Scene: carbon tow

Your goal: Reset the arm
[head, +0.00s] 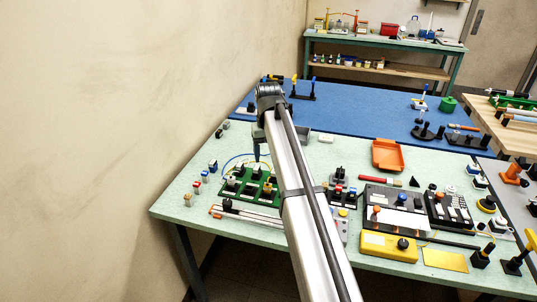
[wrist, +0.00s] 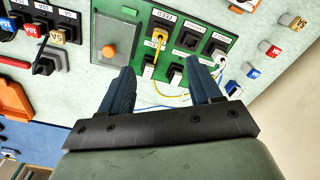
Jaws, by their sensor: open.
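My gripper (head: 257,154) points down over the left part of the pale green bench (head: 172,203), above the green board (head: 236,188). In the wrist view my gripper (wrist: 161,69) is open, with two dark blue fingers apart and nothing between them. The green board (wrist: 205,18) lies beyond the fingertips and carries black and white sockets or switches. A yellow lead (wrist: 157,48) sits in one socket. My silver arm crosses the head view from the bottom middle and hides part of the bench.
Small red and blue blocks (head: 197,187) stand left of the board. An orange tray (head: 387,155), a black panel (head: 396,222) and a yellow box (head: 389,246) lie to the right. A blue mat (head: 350,115) covers the bench behind. A wall is close on the left.

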